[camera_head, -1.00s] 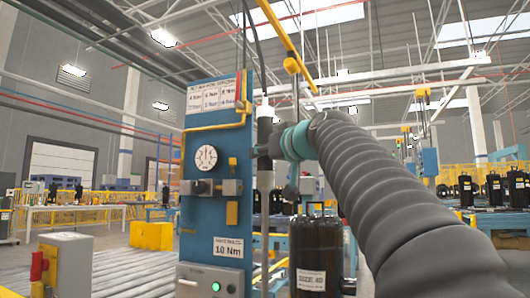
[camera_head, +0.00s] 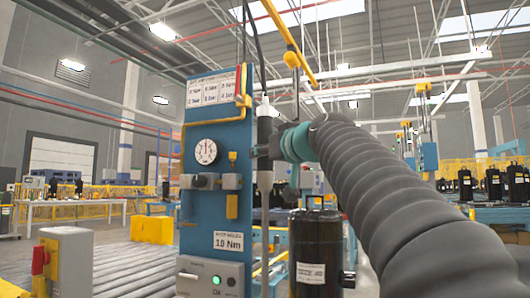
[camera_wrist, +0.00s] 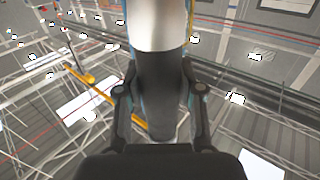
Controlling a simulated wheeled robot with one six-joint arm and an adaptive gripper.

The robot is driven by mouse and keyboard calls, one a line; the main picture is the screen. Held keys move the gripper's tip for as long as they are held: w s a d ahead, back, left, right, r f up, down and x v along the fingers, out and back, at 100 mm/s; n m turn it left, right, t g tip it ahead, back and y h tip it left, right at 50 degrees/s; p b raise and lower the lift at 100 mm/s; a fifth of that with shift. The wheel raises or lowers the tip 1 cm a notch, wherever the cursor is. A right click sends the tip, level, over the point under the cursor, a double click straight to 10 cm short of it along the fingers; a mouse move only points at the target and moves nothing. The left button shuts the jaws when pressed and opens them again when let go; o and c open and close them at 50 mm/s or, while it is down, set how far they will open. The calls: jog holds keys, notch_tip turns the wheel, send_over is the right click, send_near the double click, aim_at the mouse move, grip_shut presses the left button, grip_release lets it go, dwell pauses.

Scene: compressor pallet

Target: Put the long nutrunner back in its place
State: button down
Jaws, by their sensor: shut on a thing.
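The long nutrunner (camera_head: 265,178) is a slim upright tool with a pale top, a dark body and a grey lower shaft. It shows in the head view in front of the right edge of the blue station panel (camera_head: 205,115). A dark cable runs up from its top. My gripper (camera_head: 268,150) is shut around its body from the right. In the wrist view, the nutrunner (camera_wrist: 155,85) stands between both fingers, with a bright metal part at the top of the picture. Its resting place cannot be told apart clearly, and its lower tip is hard to make out.
A black compressor (camera_head: 314,240) stands just right of and below the nutrunner. The panel carries a gauge (camera_head: 206,151), a yellow pipe (camera_head: 215,121) and a control box (camera_head: 210,279). A yellow overhead arm (camera_head: 285,38) hangs above. A grey box with a red switch (camera_head: 68,258) stands left.

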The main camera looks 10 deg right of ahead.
jog(key=shift+s+f, duration=0.1)
jog(key=shift+f, duration=0.95)
dwell(0.7)
jog(key=c, duration=0.7)
grip_release()
jog(key=shift+o, duration=0.2)
jog(key=shift+f, duration=0.25)
jog(key=v, duration=1.2)
jog(key=shift+r, duration=0.15)
jog(key=shift+a, duration=0.1)
